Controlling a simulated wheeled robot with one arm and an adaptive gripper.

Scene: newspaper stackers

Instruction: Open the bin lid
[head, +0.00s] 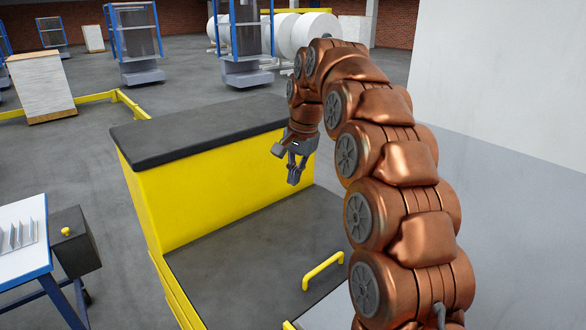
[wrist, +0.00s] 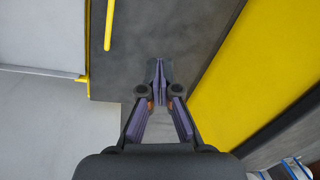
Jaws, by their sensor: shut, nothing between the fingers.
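The bin lid (head: 235,255) is a flat dark grey panel lying level, with a yellow bar handle (head: 323,270) near its right front part. A yellow bin wall (head: 195,205) with a dark top rises behind the lid. My gripper (head: 292,174) hangs over the back of the lid near that wall, apart from the handle and empty. In the wrist view, the fingertips (wrist: 158,72) meet over the grey lid (wrist: 180,30). The handle (wrist: 108,25) shows at upper left, clear of the fingers.
A pale wall (head: 500,90) stands close on the right. A blue-edged table (head: 25,235) and a dark box with a yellow knob (head: 75,245) stand at left. Yellow floor rails (head: 95,98), a pallet stack (head: 42,85) and white paper rolls (head: 310,32) are farther back.

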